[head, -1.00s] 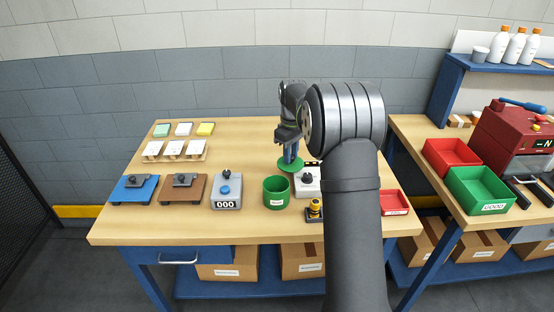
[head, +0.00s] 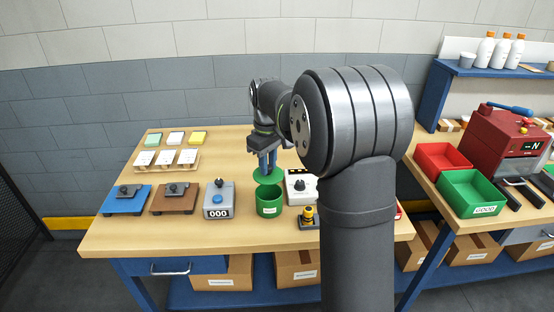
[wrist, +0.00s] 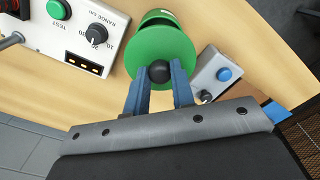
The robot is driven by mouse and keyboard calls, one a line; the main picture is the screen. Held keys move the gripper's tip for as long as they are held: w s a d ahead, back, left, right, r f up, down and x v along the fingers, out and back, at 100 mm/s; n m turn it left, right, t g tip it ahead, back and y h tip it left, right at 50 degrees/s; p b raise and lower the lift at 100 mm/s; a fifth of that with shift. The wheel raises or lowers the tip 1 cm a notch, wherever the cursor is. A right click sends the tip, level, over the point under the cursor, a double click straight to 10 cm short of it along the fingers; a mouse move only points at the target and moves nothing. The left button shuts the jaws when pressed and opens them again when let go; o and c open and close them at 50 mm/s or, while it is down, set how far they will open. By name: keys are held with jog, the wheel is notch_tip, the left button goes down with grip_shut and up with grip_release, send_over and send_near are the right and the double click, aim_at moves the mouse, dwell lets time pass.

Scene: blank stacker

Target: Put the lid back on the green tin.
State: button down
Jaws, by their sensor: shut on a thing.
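The green tin (head: 269,207) stands upright on the table in the head view. The green lid (head: 267,177) is a flat disc just above the tin, tilted in the head view, with a gap below it at least on one side. In the wrist view the lid (wrist: 165,55) covers most of the tin, whose green side (wrist: 155,16) shows beyond it. My gripper (wrist: 160,74) is shut on the lid's black ball knob (wrist: 159,71). My gripper also shows in the head view (head: 268,165), where its fingers hide the knob.
A grey counter box (head: 219,200) stands left of the tin, and a white tester with a dial (head: 300,186) stands close on its right. A small yellow-and-black device (head: 309,217) is front right. Brown (head: 175,198) and blue (head: 127,199) fixtures lie farther left.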

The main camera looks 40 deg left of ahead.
aim_at(268, 179)
jog(key=shift+f, duration=2.95)
jog(key=shift+f, duration=0.15)
jog(key=c, duration=0.7)
grip_release()
jog(key=shift+o, duration=0.2)
jog(key=shift+r, duration=3.5)
jog(key=shift+c, duration=0.4)
grip_shut()
